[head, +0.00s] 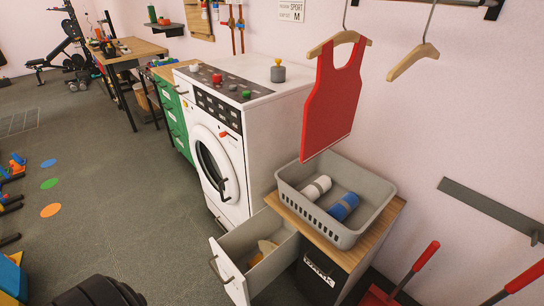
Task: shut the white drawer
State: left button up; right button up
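The white drawer (229,272) stands pulled out at the bottom centre of the head view, from the low cabinet with the wooden top (377,246). Its front panel carries a dark bar handle (217,269) and faces lower left. The inside is grey, and a beige and yellowish item (264,252) lies in it. The cabinet's dark side (320,278) shows to the right of the drawer. Neither of my grippers shows in this view.
A white washing machine (262,133) stands just behind the drawer, its round door closed. A grey basket (342,237) with rolled towels sits on the cabinet. A red apron (331,98) hangs above. The floor (140,215) left of the drawer is mostly clear.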

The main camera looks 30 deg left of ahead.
aim_at(232, 250)
jog(key=u, duration=1.55)
